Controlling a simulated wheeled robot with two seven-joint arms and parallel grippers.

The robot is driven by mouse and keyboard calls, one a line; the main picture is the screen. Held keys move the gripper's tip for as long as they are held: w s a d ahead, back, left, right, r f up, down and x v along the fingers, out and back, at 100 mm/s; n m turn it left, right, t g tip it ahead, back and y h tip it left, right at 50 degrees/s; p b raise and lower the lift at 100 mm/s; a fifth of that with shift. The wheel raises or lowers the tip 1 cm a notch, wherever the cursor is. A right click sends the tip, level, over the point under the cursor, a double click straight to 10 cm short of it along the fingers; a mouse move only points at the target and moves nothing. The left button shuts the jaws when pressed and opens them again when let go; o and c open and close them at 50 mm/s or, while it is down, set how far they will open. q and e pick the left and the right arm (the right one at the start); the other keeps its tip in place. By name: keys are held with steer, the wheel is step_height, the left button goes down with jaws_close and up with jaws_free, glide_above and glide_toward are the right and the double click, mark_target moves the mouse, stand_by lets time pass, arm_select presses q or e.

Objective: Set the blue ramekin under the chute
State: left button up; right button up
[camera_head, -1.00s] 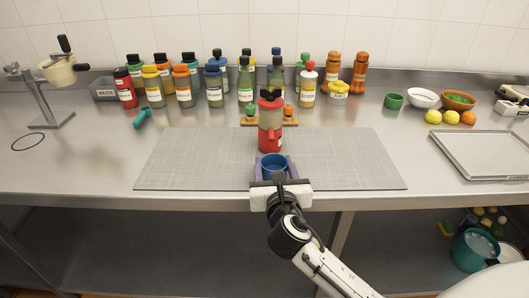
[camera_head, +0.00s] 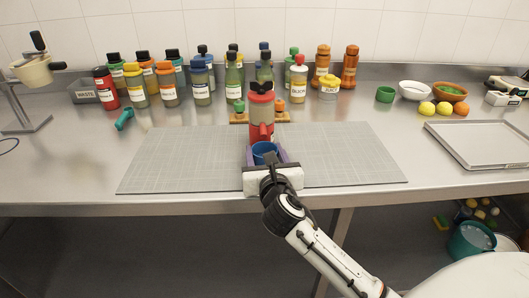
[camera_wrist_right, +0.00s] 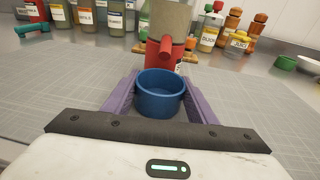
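The blue ramekin (camera_head: 264,154) stands upright between the purple fingers of my right gripper (camera_head: 265,156). In the right wrist view the fingers flank the ramekin (camera_wrist_right: 160,103) and appear to touch both its sides. The dispenser (camera_head: 261,108) has a red lid, a beige body and a red base. Its red chute (camera_wrist_right: 165,52) points down toward me, its end showing just above the ramekin's far rim. Whether the rim is directly under the chute cannot be told. The ramekin hides part of the dispenser's base. My left gripper is not in view.
A grey cutting mat (camera_head: 340,160) lies under the dispenser, clear on both sides. Behind stands a wooden board (camera_head: 240,117) with small shakers and a row of bottles (camera_head: 201,85). A metal tray (camera_head: 485,143) lies at right, a teal-handled tool (camera_head: 124,119) at left.

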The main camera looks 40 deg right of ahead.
steer(key=o, duration=0.4)
steer(key=shift+o, duration=0.2)
steer(key=v, duration=1.2)
